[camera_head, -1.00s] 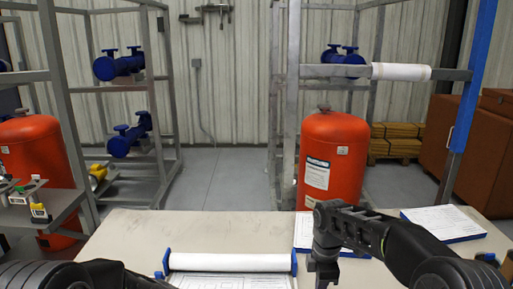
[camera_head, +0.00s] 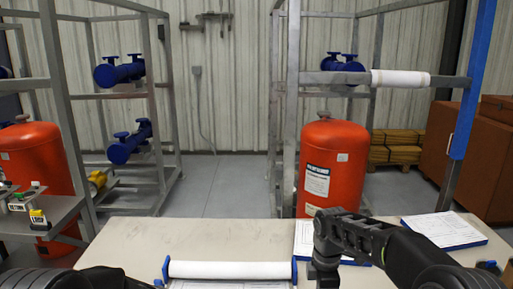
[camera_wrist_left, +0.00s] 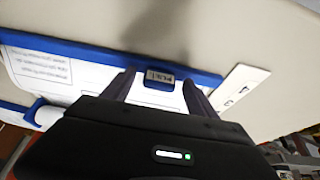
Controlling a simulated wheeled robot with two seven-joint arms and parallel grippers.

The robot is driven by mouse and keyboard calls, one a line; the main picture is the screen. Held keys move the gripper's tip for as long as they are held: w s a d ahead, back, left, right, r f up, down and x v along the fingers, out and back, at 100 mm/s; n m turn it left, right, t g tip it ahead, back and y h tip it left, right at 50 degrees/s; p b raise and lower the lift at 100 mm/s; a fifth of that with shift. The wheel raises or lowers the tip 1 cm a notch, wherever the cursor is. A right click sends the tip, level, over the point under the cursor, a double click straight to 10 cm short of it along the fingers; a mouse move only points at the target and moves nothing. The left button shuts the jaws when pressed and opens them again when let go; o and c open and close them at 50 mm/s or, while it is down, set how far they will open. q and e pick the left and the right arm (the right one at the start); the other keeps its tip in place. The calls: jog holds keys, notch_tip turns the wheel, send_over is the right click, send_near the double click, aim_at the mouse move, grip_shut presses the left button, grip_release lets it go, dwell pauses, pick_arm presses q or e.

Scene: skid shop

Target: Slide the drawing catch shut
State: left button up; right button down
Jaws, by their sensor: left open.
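The drawing board shows at the bottom of the head view, with a white paper roll (camera_head: 230,270) between blue end brackets. In the left wrist view, its blue edge strip (camera_wrist_left: 80,50) runs along a printed sheet (camera_wrist_left: 45,75). A small grey labelled block, seemingly the catch (camera_wrist_left: 159,77), sits on the blue strip. My left gripper (camera_wrist_left: 155,88) is open, its fingers on either side of this block; contact cannot be told. In the head view the left gripper is out of frame. My right gripper (camera_head: 325,275) hangs over the table right of the roll; its finger gap is unclear.
The beige table (camera_head: 200,235) is clear behind the roll. Printed sheets lie near my right arm (camera_head: 305,240) and at the right (camera_head: 445,230). A white card with dark marks (camera_wrist_left: 240,88) lies beside the blue strip. Red tanks (camera_head: 335,165) and metal racks stand beyond.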

pick_arm(q)
jog(key=shift+r, duration=0.1)
notch_tip(320, 180, up, 8)
dwell(0.9)
